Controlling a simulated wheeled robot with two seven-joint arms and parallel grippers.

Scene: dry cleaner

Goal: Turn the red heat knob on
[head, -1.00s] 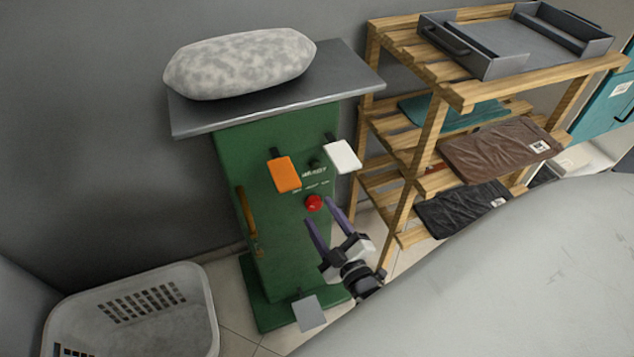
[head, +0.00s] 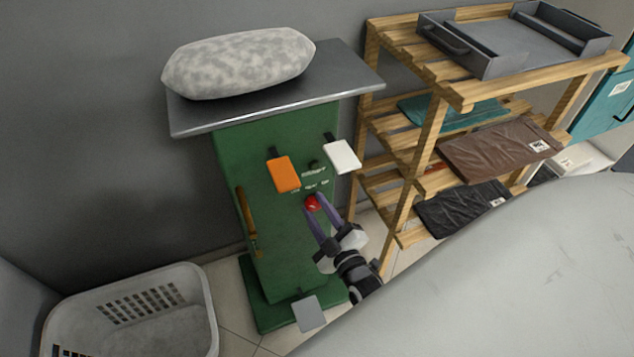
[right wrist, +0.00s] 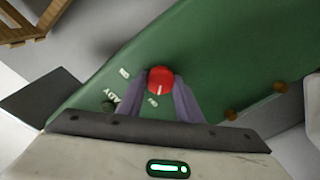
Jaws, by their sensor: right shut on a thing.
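The red heat knob (head: 312,202) sits on the front of the green cabinet (head: 285,236), below the orange and white paddles. In the right wrist view the knob (right wrist: 160,79) shows a pale pointer line toward the bottom of the picture. My right gripper (head: 316,209) is at the knob with its purple fingers on both sides of it; in the right wrist view the fingers (right wrist: 161,88) are closed on it. The lettering by the knob is too small to read fully. My left gripper is not in view.
An orange paddle (head: 284,174) and a white paddle (head: 342,157) stick out just above the knob. A wooden rack (head: 428,135) stands close on the right. A pale rounded surface (head: 480,285) fills the lower right. A laundry basket (head: 195,310) stands lower left.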

